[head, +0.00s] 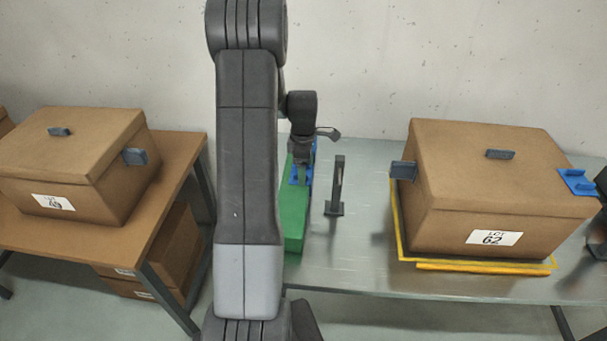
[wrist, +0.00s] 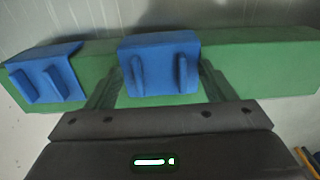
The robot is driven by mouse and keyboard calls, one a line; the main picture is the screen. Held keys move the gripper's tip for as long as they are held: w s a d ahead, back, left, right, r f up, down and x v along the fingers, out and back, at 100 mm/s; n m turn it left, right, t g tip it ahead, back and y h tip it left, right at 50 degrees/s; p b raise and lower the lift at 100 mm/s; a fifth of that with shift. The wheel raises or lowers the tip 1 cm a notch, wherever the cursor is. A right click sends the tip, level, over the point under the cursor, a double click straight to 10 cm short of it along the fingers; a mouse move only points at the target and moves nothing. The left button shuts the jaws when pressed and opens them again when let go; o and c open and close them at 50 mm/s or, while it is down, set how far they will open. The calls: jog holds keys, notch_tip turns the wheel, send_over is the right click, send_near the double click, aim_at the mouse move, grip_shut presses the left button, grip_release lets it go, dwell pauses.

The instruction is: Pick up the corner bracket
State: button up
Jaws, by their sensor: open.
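A blue corner bracket (wrist: 160,66) with two upright ribs sits on a long green block (wrist: 255,62) in the wrist view. My gripper (wrist: 158,88) is open, with one finger on each side of this bracket. I cannot tell whether the fingers touch it. A second blue bracket (wrist: 45,76) sits on the block further left. In the head view, my gripper (head: 301,165) is over the green block (head: 294,215), and blue shows under it, partly hidden by my arm. Another blue bracket (head: 577,181) is on the right box's corner.
A dark upright post (head: 338,185) on a foot stands close to the right of the green block. A lidded brown box (head: 480,215) stands on the grey table (head: 350,260) inside yellow edging. Another brown box (head: 80,165) is on the wooden table (head: 180,160) at left.

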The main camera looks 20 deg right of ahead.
jog(key=c, duration=1.1)
